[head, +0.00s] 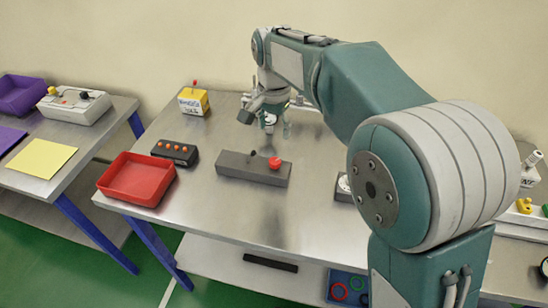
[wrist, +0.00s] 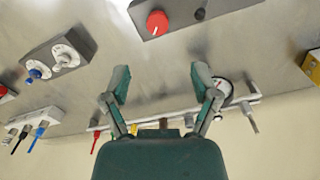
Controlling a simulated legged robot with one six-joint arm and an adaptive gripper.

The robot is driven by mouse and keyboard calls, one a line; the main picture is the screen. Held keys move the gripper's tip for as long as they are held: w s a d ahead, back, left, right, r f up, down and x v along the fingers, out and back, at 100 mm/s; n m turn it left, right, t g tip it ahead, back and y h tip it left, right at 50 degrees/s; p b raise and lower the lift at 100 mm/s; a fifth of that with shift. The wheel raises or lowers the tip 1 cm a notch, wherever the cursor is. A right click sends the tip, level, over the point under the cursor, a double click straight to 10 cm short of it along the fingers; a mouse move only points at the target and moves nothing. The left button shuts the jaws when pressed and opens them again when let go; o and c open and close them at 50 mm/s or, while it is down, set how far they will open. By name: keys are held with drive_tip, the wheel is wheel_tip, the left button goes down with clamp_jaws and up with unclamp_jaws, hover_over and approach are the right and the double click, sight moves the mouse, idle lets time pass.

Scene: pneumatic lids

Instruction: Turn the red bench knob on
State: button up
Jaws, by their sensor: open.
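The red knob (head: 275,162) sits on the right part of a long grey box (head: 235,169) on the metal bench. A small black lever (head: 253,154) stands on the same box, left of the knob. In the wrist view the red knob (wrist: 157,22) shows at the top, with a short pale mark on its face, and the black lever (wrist: 200,14) is right of it. My gripper (head: 278,126) is above the bench, behind the grey box and apart from the knob. In the wrist view my gripper (wrist: 160,80) has its two fingers spread with nothing between them.
A red tray (head: 118,192), a black box with orange buttons (head: 175,152) and a yellow box (head: 193,101) stand left of the grey box. In the wrist view, a grey dial box (wrist: 80,42) and a white pipe with a gauge (wrist: 225,88) lie near my fingers.

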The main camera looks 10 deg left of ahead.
sight(275, 161)
wheel_tip(275, 161, down, 10)
drive_tip(key=shift+d+f, duration=0.1)
drive_tip(key=shift+f, duration=0.1)
clamp_jaws()
